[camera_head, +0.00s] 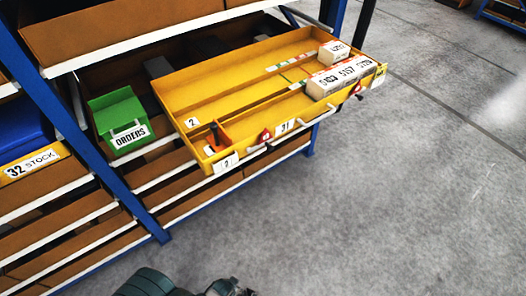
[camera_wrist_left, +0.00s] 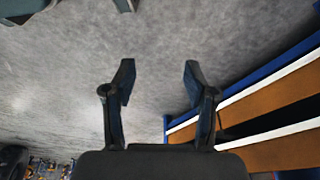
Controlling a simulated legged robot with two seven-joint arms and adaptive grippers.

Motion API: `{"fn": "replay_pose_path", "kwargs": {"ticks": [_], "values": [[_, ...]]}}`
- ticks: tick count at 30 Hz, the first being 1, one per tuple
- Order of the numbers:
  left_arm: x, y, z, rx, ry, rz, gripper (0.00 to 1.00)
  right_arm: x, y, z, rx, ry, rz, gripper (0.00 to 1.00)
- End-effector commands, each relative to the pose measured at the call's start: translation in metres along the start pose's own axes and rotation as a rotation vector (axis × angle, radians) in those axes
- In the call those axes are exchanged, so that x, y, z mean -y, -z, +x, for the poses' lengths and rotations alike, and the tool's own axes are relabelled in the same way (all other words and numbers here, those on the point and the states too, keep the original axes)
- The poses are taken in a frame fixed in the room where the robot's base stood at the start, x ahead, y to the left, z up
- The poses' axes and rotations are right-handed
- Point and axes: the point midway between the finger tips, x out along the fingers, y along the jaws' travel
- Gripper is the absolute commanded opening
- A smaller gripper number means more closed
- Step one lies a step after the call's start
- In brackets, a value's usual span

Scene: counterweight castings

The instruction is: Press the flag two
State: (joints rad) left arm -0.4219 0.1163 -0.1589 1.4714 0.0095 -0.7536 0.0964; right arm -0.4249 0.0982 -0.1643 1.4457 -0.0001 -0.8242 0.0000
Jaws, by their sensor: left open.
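A yellow drawer (camera_head: 178,88) is pulled out of the shelf. A small orange piece with a dark upright tip (camera_head: 216,137) stands in its near left corner, close to a "2" label (camera_head: 192,122). A small red piece (camera_head: 265,135) is on the front edge beside a "31" label (camera_head: 285,127). I cannot tell for sure which piece is flag two. My left gripper (camera_wrist_left: 160,80) is open and empty over bare floor in the left wrist view, apart from the shelf. Part of my arm shows at the bottom of the head view, well below the drawer. My right gripper is not visible.
White labelled blocks (camera_head: 340,76) lie in the drawer's right end. The grey floor (camera_head: 400,200) in front is clear.

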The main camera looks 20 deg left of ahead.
Motion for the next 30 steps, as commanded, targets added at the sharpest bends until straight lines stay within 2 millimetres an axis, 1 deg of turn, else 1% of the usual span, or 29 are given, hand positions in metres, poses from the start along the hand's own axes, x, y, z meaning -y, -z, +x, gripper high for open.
{"fn": "replay_pose_path", "kwargs": {"ticks": [1,2,3,5,6,8,9,11,12,14,15,17,18,21,22,24,25,27,30], "values": [[0.011,0.020,-0.005,-0.070,0.005,-0.061,0.35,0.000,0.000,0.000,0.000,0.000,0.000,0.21],[0.018,0.035,-0.009,-0.124,0.003,-0.110,0.28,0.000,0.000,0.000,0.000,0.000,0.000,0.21],[0.027,0.058,-0.016,-0.205,-0.006,-0.186,0.17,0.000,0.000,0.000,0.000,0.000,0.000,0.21],[0.043,0.096,-0.033,-0.347,-0.038,-0.311,0.03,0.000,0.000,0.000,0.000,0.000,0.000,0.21],[0.052,0.123,-0.049,-0.448,-0.078,-0.400,0.00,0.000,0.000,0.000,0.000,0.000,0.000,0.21],[0.065,0.163,-0.076,-0.595,-0.160,-0.528,0.00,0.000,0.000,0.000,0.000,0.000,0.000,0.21],[0.072,0.187,-0.098,-0.688,-0.231,-0.608,0.00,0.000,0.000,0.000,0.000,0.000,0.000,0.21],[0.081,0.221,-0.133,-0.816,-0.360,-0.716,0.00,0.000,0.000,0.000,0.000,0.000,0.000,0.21],[0.085,0.241,-0.159,-0.891,-0.459,-0.780,0.00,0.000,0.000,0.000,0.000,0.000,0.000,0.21],[0.089,0.266,-0.200,-0.985,-0.628,-0.862,0.00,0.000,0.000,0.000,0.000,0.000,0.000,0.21],[0.090,0.280,-0.227,-1.032,-0.746,-0.905,0.00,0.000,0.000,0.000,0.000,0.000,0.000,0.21],[0.091,0.296,-0.266,-1.082,-0.925,-0.952,0.00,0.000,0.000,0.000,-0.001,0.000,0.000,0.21],[0.090,0.303,-0.290,-1.100,-1.040,-0.974,0.00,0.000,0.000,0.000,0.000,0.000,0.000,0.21],[0.087,0.313,-0.341,-1.107,-1.294,-0.999,0.00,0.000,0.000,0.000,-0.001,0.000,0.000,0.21],[0.087,0.315,-0.353,-1.101,-1.355,-1.000,0.00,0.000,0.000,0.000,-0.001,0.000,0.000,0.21],[0.085,0.316,-0.376,-1.084,-1.473,-1.000,0.00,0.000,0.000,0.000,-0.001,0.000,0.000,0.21],[0.084,0.316,-0.383,-1.077,-1.512,-0.999,0.00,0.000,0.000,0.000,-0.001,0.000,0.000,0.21],[0.083,0.316,-0.395,-1.062,-1.574,-0.996,0.00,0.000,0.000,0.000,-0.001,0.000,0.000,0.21],[0.083,0.316,-0.402,-1.051,-1.612,-0.994,0.00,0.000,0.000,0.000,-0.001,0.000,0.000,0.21]]}}
